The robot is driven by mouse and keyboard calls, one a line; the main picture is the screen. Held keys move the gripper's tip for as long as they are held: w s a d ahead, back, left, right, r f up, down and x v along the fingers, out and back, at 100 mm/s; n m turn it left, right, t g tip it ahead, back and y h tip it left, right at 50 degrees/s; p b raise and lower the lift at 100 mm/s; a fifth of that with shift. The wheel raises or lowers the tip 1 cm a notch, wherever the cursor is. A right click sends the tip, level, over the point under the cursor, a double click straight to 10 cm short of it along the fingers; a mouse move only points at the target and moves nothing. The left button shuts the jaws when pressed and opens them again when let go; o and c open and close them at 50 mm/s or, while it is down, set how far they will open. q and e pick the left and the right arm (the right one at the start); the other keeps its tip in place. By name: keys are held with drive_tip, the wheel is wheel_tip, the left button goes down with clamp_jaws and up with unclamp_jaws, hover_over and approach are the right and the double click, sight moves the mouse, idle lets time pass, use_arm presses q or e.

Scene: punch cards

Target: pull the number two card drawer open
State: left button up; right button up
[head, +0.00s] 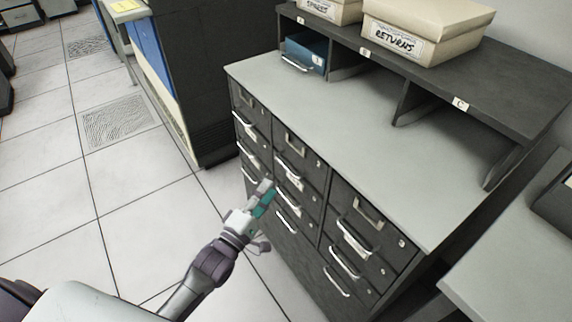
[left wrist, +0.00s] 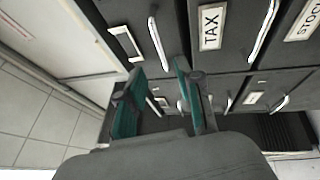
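The dark card-drawer cabinet (head: 318,226) stands in the head view with three columns of drawers, each with a pale bar handle. All the drawers look shut. My left gripper (head: 266,192) is in front of the left and middle columns. In the left wrist view my left gripper (left wrist: 160,70) has its two teal fingers apart with nothing held. A pale handle (left wrist: 157,40) lies just beyond the fingertips. A label reading TAX (left wrist: 212,26) is right of it. My right gripper is out of view.
The cabinet's grey top (head: 330,125) is clear. A shelf behind it carries a RETURNS box (head: 425,30) and holds a blue box (head: 305,53). A dark machine (head: 195,80) stands left of the cabinet. The tiled floor at left is open.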

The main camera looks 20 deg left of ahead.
sight(285, 166)
use_arm(q)
drive_tip(key=x, duration=0.9)
drive_tip(key=shift+f, duration=0.15)
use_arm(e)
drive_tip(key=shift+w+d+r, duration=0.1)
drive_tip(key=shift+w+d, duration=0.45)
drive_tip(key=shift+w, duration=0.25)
use_arm(q)
clamp_jaws()
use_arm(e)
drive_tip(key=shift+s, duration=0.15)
